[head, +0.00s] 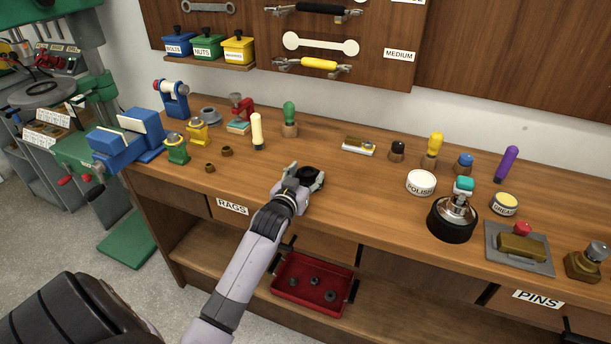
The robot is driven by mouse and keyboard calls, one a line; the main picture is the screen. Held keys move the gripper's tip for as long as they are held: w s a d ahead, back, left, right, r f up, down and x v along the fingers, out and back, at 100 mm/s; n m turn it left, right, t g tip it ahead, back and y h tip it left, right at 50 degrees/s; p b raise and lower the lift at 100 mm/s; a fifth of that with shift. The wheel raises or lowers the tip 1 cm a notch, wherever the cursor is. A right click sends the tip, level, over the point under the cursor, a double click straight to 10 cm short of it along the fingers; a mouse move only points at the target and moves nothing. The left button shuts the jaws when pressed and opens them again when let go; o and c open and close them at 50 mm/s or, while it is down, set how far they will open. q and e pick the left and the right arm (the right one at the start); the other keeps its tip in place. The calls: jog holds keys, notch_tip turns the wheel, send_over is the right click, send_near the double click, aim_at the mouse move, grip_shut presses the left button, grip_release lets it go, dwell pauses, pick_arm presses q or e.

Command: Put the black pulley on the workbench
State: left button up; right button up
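My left gripper (313,178) is over the front part of the wooden workbench (360,205), above the edge near the RAGS label. Its end is a dark shape, and I cannot tell fingers from a possible black part held there. I cannot clearly make out the black pulley. Three small dark round parts lie in a red tray (298,305) on the shelf below the bench, too small to identify. My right gripper is not in view.
A round black base (452,224) with a teal knob and a POLISH tin (421,183) stand to the right. A blue vise (130,138) is at the left end. Bare bench lies right of the gripper.

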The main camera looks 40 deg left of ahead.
pick_arm(q)
jog(key=shift+o, duration=0.3)
jog(key=shift+r, duration=0.1)
jog(key=v, duration=1.2)
jog(key=shift+b, duration=0.4)
